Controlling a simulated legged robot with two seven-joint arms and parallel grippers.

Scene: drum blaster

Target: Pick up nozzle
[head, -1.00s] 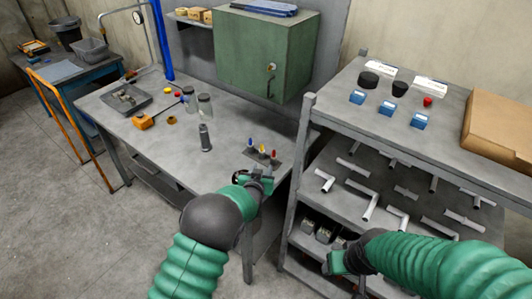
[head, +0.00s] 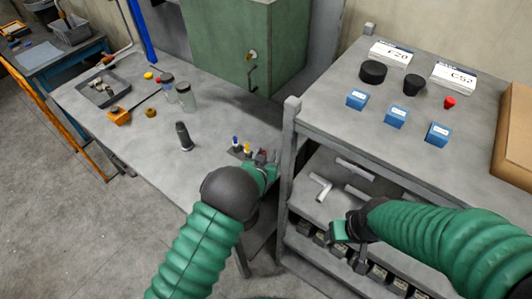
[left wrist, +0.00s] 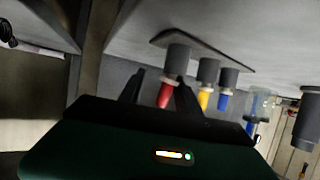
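Three nozzles with grey bases and coloured tips stand in a row on a small dark plate (left wrist: 226,55) on the grey workbench. They are blue (head: 235,141), yellow (head: 247,148) and red (head: 262,154). My left gripper (head: 269,159) is at the red end of the row, partly hiding the red nozzle. The left wrist view is tilted, with the nozzles pointing down in the picture. There the left fingers (left wrist: 158,92) are apart, with the red nozzle's tip (left wrist: 166,94) showing between them; contact cannot be seen. My right gripper (head: 350,238) is beside the shelf rack, its fingers unclear.
A dark cylinder (head: 184,136), clear jars (head: 186,97) and an orange tool (head: 119,117) stand left on the bench. The shelf rack (head: 298,165) rises close on the right of my left gripper. Blue boxes (head: 396,117) sit on its top.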

